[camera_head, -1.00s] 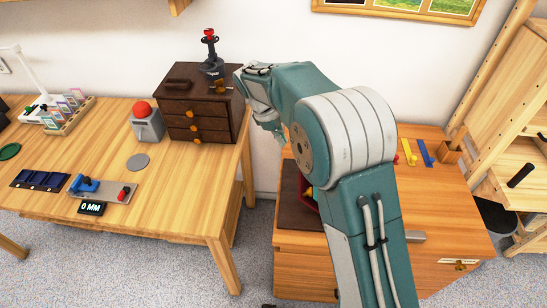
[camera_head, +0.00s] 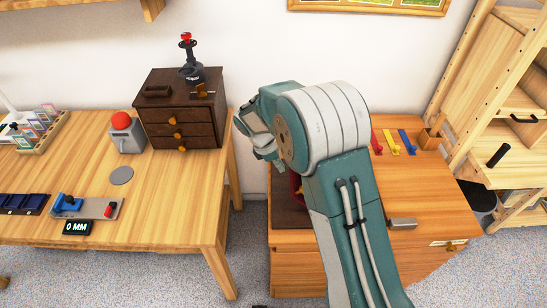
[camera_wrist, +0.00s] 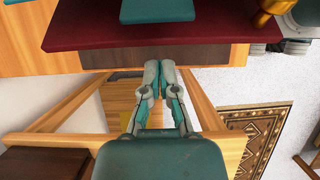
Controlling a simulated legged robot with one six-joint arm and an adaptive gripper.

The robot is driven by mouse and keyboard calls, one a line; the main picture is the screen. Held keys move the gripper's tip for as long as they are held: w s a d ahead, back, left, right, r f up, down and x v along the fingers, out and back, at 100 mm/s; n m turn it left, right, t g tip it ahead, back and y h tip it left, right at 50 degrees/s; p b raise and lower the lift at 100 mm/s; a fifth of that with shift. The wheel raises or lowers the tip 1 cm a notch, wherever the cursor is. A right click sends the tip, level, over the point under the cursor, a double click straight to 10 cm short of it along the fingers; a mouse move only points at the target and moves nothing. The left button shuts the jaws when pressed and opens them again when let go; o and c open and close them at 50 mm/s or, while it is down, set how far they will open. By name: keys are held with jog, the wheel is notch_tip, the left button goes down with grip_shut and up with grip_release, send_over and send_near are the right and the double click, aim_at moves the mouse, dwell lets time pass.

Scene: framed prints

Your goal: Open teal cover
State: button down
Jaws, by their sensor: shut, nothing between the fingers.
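A teal flat piece (camera_wrist: 157,10), likely the teal cover, lies on a dark red base (camera_wrist: 150,32) at the top edge of the wrist view. Only its near part shows. My gripper (camera_wrist: 160,66) is shut and empty, with its fingertips near a brown edge below the red base in that view. I cannot tell whether they touch it. In the head view, a sliver of red (camera_head: 296,186) shows beside my arm on the right-hand wooden cabinet (camera_head: 425,195). My arm hides most of that spot, and the teal piece cannot be made out there.
Red, yellow and blue pieces (camera_head: 392,142) and a small wooden box (camera_head: 428,138) sit on the cabinet. A patterned rug (camera_wrist: 262,130) lies below.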

jog(key=d+r, duration=0.2)
jog(key=d, duration=0.1)
jog(key=shift+d+r, duration=0.25)
jog(key=shift+a, duration=0.3)
jog(key=d+r+y, duration=0.1)
jog(key=d, duration=0.1)
jog(key=d+r, duration=0.2)
jog(key=d+r+y, duration=0.1)
jog(key=d, duration=0.1)
jog(key=shift+d+r+y, duration=0.25)
jog(key=shift+d+y, duration=0.05)
